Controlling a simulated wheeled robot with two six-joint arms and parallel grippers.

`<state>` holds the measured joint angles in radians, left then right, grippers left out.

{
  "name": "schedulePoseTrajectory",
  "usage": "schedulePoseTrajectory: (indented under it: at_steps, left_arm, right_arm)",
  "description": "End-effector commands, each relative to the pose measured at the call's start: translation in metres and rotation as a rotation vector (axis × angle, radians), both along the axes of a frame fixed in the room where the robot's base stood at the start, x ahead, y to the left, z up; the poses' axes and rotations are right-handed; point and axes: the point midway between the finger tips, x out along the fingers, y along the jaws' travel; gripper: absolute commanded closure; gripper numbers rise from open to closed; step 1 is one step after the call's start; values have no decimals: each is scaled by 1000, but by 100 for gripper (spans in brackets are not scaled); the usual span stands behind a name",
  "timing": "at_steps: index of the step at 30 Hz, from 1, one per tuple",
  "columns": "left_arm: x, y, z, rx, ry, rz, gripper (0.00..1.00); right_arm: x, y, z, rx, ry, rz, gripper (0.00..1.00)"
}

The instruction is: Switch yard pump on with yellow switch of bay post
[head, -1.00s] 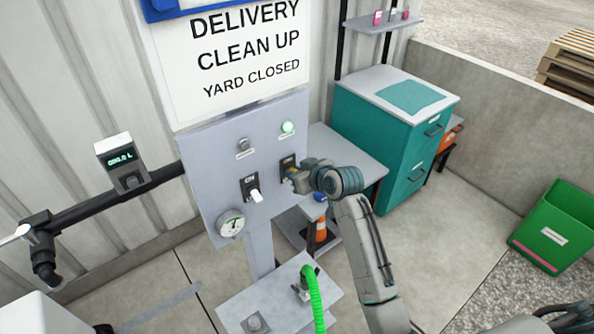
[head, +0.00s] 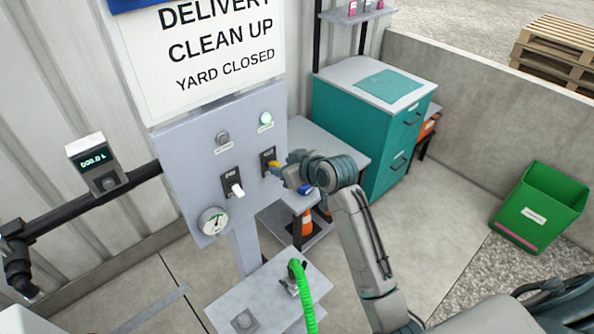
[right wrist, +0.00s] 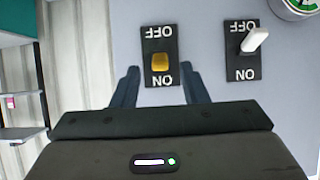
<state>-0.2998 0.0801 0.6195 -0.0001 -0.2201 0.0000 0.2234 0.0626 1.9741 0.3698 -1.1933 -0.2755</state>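The bay post panel (head: 190,150) is a grey upright plate with two dark switch plates. The yellow switch (right wrist: 160,62) sits on the plate marked ON and OFF; in the right wrist view, which shows the lettering upside down, its lever lies toward the ON end. It also shows in the head view, partly covered by my gripper. The white switch (right wrist: 255,40) beside it leans toward OFF. My right gripper (right wrist: 160,88) is open, its fingers apart on either side below the yellow switch. The green lamp (head: 265,119) above it is lit. My left gripper is out of view.
A gauge (head: 213,222) hangs at the panel's lower edge. A shelf with a green hose (head: 303,290) sits below. A pipe meter (head: 92,165) is at left. A teal cabinet (head: 345,115) stands behind my right arm, and a green bin (head: 540,205) stands right.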

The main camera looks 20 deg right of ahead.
Motion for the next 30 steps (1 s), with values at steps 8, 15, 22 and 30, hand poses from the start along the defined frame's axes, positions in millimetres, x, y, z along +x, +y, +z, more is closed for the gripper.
schedulePoseTrajectory:
  at_steps: [8,15,22,30]
  left_arm:
    - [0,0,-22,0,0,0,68]
    - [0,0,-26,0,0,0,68]
    - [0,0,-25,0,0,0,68]
    - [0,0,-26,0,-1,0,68]
  right_arm:
    - [-42,-16,23,-4,-3,-1,60]
    - [-58,-21,35,-2,0,1,60]
    - [-58,-21,36,0,1,0,60]
    - [-57,-22,31,1,7,-3,60]
